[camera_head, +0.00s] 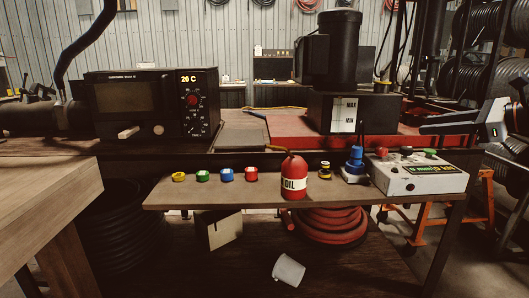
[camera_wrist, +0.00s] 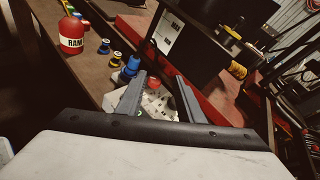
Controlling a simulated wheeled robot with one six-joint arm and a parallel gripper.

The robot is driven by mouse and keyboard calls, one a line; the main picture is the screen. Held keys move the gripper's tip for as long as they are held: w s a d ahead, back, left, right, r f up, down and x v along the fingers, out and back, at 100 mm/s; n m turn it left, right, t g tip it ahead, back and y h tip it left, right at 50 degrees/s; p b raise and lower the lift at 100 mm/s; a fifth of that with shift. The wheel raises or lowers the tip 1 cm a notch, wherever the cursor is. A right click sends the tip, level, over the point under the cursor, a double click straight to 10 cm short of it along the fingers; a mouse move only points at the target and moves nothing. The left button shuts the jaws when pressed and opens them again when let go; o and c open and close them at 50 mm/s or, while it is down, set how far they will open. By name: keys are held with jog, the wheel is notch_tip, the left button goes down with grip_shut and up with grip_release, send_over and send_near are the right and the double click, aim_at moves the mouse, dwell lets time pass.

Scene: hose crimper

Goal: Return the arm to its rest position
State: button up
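My gripper (camera_head: 428,122) shows at the right edge of the head view, above and behind the control box (camera_head: 410,181), with its fingers toward the left. In the wrist view my gripper (camera_wrist: 160,80) has its two grey fingers apart, with nothing held between them. The control box, white with red, black and green buttons, shows beyond the gap between the fingers and appears apart from them. The part of my arm behind the gripper is mostly cut off by the head view's right edge.
A red oil bottle (camera_head: 294,177), a blue fitting (camera_head: 354,161) and several coloured rings stand on the front shelf (camera_head: 260,194). The black pump motor (camera_head: 338,45) rises left of my gripper. An orange stand (camera_head: 428,224) is below. A white cup (camera_head: 288,270) lies lower down.

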jog(key=s+a+f+n+g+h, duration=0.1)
jog(key=s+a+f+n+g, duration=0.2)
jog(key=s+a+f+n, duration=0.35)
jog(key=s+a+f+n+g+h, duration=0.2)
jog(key=s+a+f+n+g, duration=0.15)
jog(key=a+f, duration=0.55)
jog(key=s+f+n+h, duration=0.5)
jog(key=s+f+n, duration=0.9)
jog(key=f+n, duration=0.1)
jog(key=shift+d+f, duration=0.25)
jog(key=shift+f, duration=0.5)
jog(key=shift+s+g, duration=0.1)
jog(key=shift+g, duration=0.15)
